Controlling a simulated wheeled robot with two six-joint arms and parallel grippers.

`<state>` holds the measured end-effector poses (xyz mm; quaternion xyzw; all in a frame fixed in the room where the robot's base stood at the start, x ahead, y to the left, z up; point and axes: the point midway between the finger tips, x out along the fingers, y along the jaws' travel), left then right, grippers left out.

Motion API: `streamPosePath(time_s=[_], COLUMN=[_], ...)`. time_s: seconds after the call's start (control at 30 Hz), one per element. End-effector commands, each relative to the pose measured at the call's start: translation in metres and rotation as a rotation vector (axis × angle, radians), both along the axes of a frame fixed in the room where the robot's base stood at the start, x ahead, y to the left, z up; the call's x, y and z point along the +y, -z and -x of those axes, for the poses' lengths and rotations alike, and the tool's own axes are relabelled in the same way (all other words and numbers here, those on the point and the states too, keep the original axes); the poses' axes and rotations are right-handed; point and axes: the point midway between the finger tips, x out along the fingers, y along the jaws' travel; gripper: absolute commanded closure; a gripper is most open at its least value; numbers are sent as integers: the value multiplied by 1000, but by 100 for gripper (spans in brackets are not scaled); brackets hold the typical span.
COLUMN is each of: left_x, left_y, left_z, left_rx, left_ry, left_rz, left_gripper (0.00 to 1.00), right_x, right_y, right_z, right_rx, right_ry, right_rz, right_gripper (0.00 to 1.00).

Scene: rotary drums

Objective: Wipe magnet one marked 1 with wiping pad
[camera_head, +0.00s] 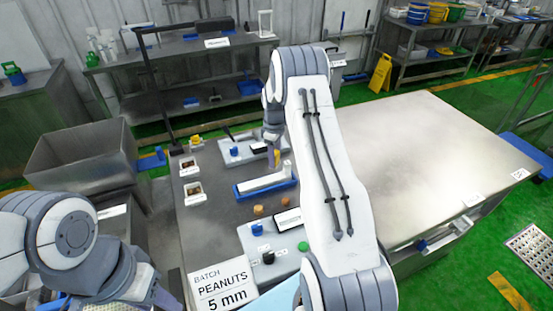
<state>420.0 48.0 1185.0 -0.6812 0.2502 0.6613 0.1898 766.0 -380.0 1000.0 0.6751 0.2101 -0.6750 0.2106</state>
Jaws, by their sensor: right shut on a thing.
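My right gripper (276,150) is small in the view and points down above the far end of the dark worktop. It is shut on a small orange-yellow thing (277,158); I cannot tell whether this is the wiping pad. Just below stands a blue tray (256,190) with a long pale bar (262,181) in it. No mark 1 is readable, so I cannot tell which thing is magnet one. My right arm covers the area to the right. My left arm shows at the lower left, with its gripper out of view.
Behind the blue tray is a grey plate with a blue knob (234,152) and dark parts. Two white boxes (192,193) stand on the left. Orange pieces (258,210) and a plate with a green button (303,246) lie nearer. A "PEANUTS 5 mm" sign (222,287) stands in front.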

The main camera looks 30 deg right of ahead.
Motion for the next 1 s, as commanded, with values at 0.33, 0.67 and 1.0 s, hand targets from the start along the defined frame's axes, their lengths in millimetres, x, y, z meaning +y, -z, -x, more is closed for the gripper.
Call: streamPosePath(time_s=[0.33, 0.67, 1.0], left_x=[0, 0, 0], left_y=[-15, -15, -9], left_z=[0, 0, 0], left_rx=[0, 0, 0], left_ry=[3, 3, 3], left_rz=[0, 0, 0], left_gripper=[50, 50, 50], right_x=[4, 3, 32], right_y=[-23, -22, -13], right_z=[-2, -2, -1], right_rx=[1, 0, 2], right_ry=[-5, -4, 28], right_rz=[-1, 0, -1], right_gripper=[100, 100, 100])
